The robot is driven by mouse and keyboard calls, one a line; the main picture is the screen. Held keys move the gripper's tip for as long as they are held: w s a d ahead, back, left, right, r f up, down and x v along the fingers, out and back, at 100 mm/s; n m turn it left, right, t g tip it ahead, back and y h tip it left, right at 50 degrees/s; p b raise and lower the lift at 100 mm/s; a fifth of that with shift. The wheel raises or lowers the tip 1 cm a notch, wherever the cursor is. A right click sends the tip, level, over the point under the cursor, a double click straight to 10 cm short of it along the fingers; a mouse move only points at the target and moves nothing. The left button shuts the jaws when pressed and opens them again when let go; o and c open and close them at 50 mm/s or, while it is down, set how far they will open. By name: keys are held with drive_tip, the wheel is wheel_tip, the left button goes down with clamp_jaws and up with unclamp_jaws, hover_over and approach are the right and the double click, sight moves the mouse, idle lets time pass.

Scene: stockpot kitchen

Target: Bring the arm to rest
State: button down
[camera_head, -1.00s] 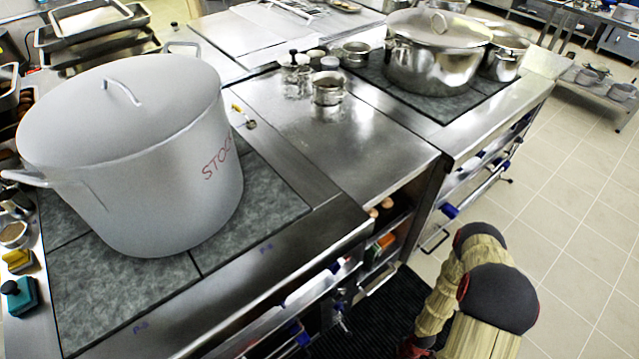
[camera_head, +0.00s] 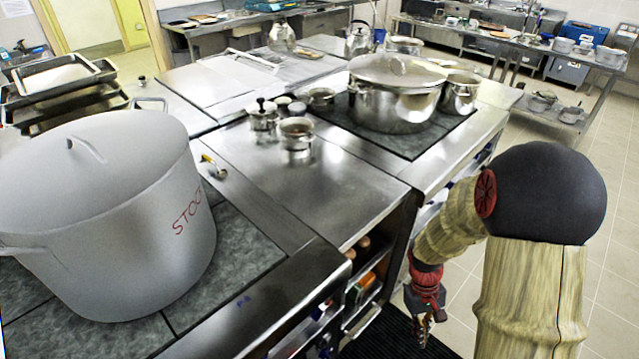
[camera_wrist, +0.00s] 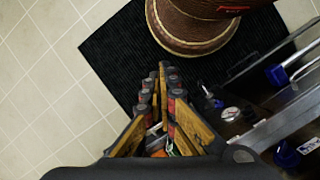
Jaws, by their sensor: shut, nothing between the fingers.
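My gripper (camera_head: 422,328) hangs low at the lower right in the head view, in front of the counter's open shelves and pointing down. In the wrist view my gripper (camera_wrist: 163,70) has its fingers together and empty, above the floor and a black ribbed mat (camera_wrist: 113,52). My arm is folded down beside the counter, apart from the pots.
A large grey stockpot (camera_head: 105,215) stands on the near left hob. A steel lidded pot (camera_head: 394,98) stands on the far hob. Small pans (camera_head: 296,134) sit between on the steel counter (camera_head: 330,185). Blue-knobbed fittings (camera_wrist: 278,76) are close right of the gripper. Tiled floor (camera_head: 612,270) is clear at right.

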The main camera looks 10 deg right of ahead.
drive_tip(key=s+a+r+t, duration=0.1)
drive_tip(key=a+r+t, duration=0.2)
drive_tip(key=r, duration=0.7)
drive_tip(key=s+a+r+t, duration=0.1)
drive_tip(key=a+r+t, duration=0.2)
drive_tip(key=a+r, duration=0.3)
drive_tip(key=s+a+r+t, duration=0.2)
drive_tip(key=a+r, duration=0.3)
drive_tip(key=r, duration=1)
drive_tip(key=shift+r+t+y, duration=0.4)
drive_tip(key=shift+t, duration=0.2)
drive_tip(key=shift+s, duration=0.1)
